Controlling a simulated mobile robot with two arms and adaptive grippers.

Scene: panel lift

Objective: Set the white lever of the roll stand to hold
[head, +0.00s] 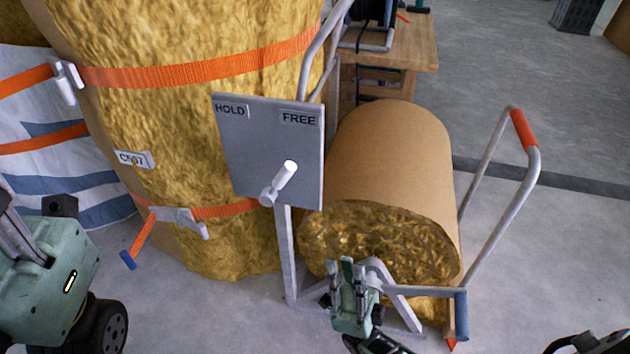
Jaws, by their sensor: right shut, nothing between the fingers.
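The white lever (284,176) sits on the grey panel (240,150) of the roll stand. It is pivoted low on the panel and its handle tilts up and to the right, toward the FREE label (298,119). The HOLD label (230,111) is at the panel's upper left. My right gripper (347,264) is shut and empty. It appears below and right of the lever, in front of the lower part of the roll (395,150), and is apart from the lever. My left gripper is not in view.
The stand's grey tube frame (285,255) stands around the roll, with an orange-gripped handle (524,130) at right. A large strapped bale (190,130) stands behind the panel at left. A wooden bench (415,45) is at the back.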

